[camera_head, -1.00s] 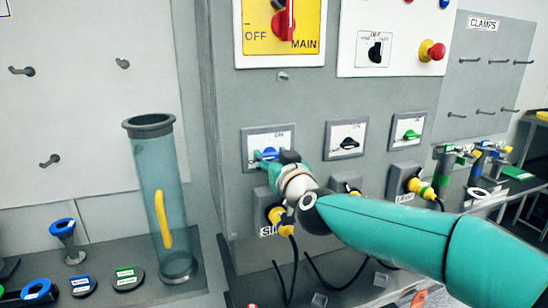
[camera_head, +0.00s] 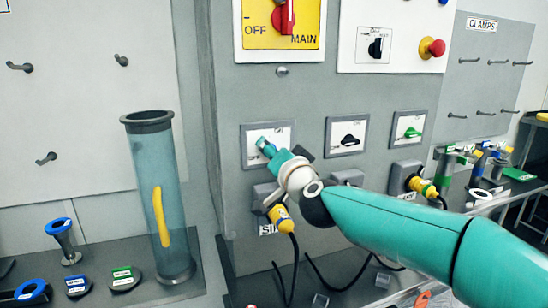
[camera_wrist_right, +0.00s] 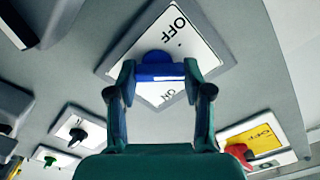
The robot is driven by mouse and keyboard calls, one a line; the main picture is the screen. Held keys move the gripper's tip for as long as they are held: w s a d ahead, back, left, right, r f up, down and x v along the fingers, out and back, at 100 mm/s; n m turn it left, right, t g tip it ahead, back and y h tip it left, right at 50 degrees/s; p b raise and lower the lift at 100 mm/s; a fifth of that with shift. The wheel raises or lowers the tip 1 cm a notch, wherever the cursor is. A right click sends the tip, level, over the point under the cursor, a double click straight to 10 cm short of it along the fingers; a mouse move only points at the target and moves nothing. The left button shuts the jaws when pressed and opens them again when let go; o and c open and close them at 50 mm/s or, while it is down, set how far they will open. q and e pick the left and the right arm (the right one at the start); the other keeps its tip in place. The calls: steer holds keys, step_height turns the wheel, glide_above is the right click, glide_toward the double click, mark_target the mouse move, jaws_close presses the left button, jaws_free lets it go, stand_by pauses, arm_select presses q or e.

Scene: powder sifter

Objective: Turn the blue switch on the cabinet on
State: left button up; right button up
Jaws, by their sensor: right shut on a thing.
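The blue switch (camera_wrist_right: 160,72) sits on a white plate marked OFF and ON, on the grey cabinet. In the right wrist view its bar lies level between the two fingers, and the plate around it looks tilted. My right gripper (camera_wrist_right: 160,76) is shut on this switch, one finger at each end of the bar. In the head view my right gripper (camera_head: 267,148) is in front of the switch plate (camera_head: 284,132) and hides the switch. My left gripper is not in view.
A black switch (camera_head: 348,140) and a green switch (camera_head: 412,132) sit to the right. Above are the red main switch (camera_head: 285,16) and a red emergency button (camera_head: 434,48). Below is a yellow plug (camera_head: 281,217) with a cable. A clear tube (camera_head: 156,205) stands left.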

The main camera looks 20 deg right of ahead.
steer(key=m+b, duration=0.1)
steer(key=m, duration=0.4)
steer(key=shift+d+f+m+b, duration=0.15)
steer(key=shift+f+m+b, duration=0.05)
steer(key=shift+m+b, duration=0.2)
steer(key=shift+d+m+b, duration=0.1)
steer(key=shift+m+b, duration=0.35)
steer(key=shift+m, duration=1.45)
steer(key=shift+f, duration=0.15)
steer(key=o, duration=1.2)
steer(key=shift+d, duration=0.1)
steer(key=shift+c, duration=0.2)
